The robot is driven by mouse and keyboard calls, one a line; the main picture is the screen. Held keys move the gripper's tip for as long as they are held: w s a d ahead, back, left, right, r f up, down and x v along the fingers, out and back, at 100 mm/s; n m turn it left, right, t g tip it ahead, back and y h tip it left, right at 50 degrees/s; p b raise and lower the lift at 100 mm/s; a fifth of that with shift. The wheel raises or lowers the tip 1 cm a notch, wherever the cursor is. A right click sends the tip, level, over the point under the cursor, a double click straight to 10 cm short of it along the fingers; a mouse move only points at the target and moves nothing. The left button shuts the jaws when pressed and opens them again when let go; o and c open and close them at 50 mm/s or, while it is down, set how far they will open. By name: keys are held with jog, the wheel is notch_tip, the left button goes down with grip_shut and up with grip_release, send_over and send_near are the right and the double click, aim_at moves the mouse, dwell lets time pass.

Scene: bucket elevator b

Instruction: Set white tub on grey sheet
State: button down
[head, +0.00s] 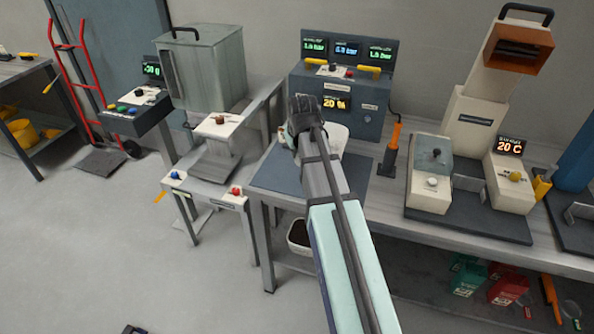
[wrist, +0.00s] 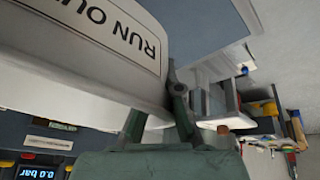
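The white tub (head: 337,139) is partly hidden behind my arm in the head view, over the back of the bench. It fills the upper left of the wrist view (wrist: 70,75), with a label whose visible letters read "RUN OU". My gripper (head: 303,125) is at the tub's left side. In the wrist view my gripper (wrist: 160,108) has its fingers at the tub's edge and appears shut on its wall. The grey sheet (head: 280,172) lies flat on the bench's left end, partly covered by my arm. I cannot tell whether the tub touches it.
A grey control box (head: 370,120) with green displays stands just behind the tub. An orange-handled tool (head: 392,145) stands to the right, before a cream machine (head: 470,120). A metal hopper (head: 205,65) stands left of the bench. The sheet's front left part is clear.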

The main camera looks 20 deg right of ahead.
jog(key=shift+f+p, duration=0.6)
jog(key=shift+f, duration=3.95)
jog(key=c, duration=1.3)
grip_release()
jog(key=shift+s+r, duration=0.1)
jog(key=shift+r, duration=0.05)
jog(key=b+v, duration=0.1)
jog(key=v, duration=1)
jog(key=shift+s+r+b, duration=0.2)
jog(key=shift+r+b, duration=0.1)
jog(key=shift+b, duration=0.05)
